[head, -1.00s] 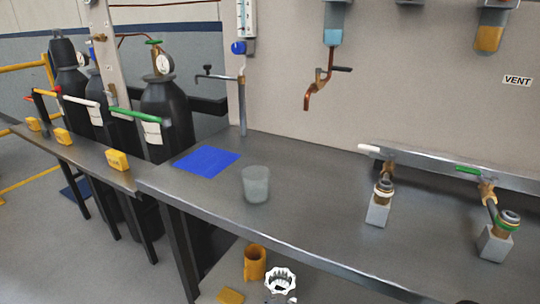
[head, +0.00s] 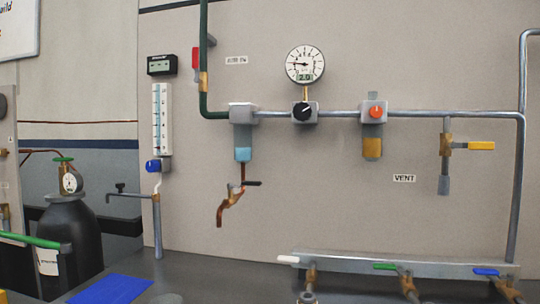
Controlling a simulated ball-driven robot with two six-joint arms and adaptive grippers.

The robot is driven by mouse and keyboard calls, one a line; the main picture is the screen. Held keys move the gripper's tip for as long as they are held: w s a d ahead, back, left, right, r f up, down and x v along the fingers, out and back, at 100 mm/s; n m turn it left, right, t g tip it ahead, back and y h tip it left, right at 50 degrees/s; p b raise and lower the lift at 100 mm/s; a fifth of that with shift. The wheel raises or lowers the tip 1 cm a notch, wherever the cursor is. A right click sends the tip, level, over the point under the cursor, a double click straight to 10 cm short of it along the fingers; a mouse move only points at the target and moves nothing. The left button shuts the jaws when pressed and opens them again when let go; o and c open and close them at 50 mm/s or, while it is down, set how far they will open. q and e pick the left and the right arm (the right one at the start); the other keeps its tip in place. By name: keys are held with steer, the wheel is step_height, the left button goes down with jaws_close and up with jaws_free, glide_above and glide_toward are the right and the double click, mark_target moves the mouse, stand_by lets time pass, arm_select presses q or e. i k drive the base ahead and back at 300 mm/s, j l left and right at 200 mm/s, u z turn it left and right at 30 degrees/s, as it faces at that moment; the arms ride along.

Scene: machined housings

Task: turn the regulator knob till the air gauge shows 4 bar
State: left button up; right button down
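The round white air gauge (head: 305,63) is on the wall panel in the head view. Its needle points left, and a small display on its face seems to read 2.0. Below it, the black regulator knob (head: 304,111) sits on a grey block in the horizontal pipe, with a light mark on its face. Neither of my grippers is in the view, and nothing touches the knob.
An orange knob (head: 375,111) is on the same pipe to the right. A yellow-handled valve (head: 480,146) hangs further right. A copper drain tap (head: 232,198) sticks out at left. A valve manifold (head: 400,264) runs along the bench back. The wall before the knob is clear.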

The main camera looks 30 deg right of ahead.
mark_target(302, 111)
steer(key=l+z, duration=0.25)
steer(key=z, duration=0.25)
steer(key=l+z, duration=0.25)
steer(key=z, duration=0.25)
